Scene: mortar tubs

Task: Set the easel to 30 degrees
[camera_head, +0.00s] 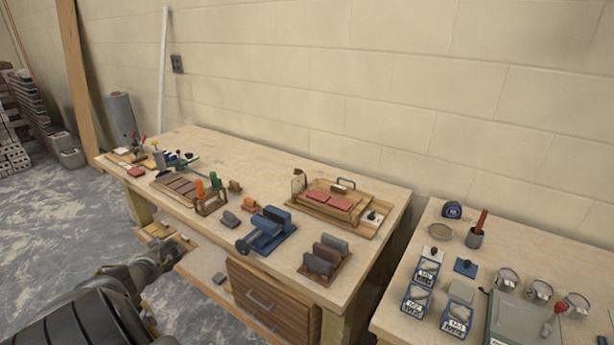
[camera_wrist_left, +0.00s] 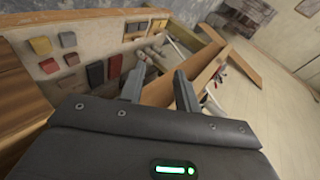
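I cannot tell for certain which thing is the easel. The wooden frame holding red pieces (camera_head: 330,207), with a dark handle at its back, lies on the right part of the long workbench (camera_head: 240,158); its angle is not readable. My left gripper (camera_head: 168,252) is low in front of the bench, beside the lower shelf and well away from that frame. The left wrist view shows its two fingers (camera_wrist_left: 158,92) apart with nothing clearly held; brown boards (camera_wrist_left: 205,68) show beyond them. My right gripper is not in view.
A blue clamp-like device (camera_head: 268,230), wooden racks and small blocks crowd the bench front. A drawer unit (camera_head: 262,298) hangs below. A second table (camera_head: 530,250) at right holds jars and labelled boxes. The bench's back middle is clear.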

